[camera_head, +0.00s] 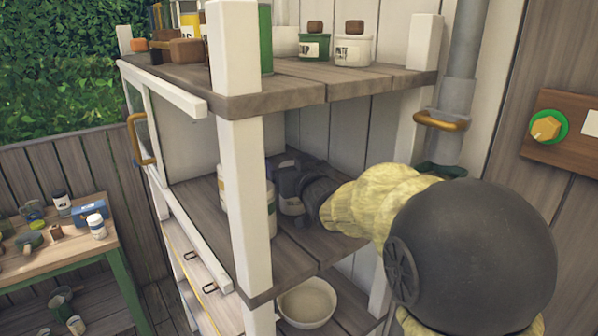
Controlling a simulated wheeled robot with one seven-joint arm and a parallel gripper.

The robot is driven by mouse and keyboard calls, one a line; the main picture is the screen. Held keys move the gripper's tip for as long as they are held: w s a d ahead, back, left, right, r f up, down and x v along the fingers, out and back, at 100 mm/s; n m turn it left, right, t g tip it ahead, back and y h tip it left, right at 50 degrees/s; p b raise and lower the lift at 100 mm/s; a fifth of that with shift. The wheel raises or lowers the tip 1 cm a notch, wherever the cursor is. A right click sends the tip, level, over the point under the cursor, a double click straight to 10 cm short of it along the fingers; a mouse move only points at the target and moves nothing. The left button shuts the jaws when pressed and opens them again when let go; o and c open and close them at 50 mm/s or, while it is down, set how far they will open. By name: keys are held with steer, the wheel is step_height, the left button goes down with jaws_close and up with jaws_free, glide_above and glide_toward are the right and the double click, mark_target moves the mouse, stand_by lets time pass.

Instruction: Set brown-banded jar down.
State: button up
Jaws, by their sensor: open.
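My gripper (292,180), dark grey, reaches from the right into the cabinet's middle compartment, just above its wooden shelf (300,250). Its jaws are open.
The white post (243,150) stands in front of the shelf. The top shelf (300,85) holds several jars and blocks. A cream bowl (306,303) sits below. A workbench (60,250) with small items stands at left. Bare shelf lies right of the jar.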

steer(key=shift+s+d+b, duration=0.15)
steer(key=shift+s+b, duration=0.1)
steer(key=shift+b, duration=0.05)
steer(key=b+v, duration=0.4)
steer(key=v, duration=0.7)
steer(key=shift+s, duration=0.25)
steer(key=shift+d, duration=0.1)
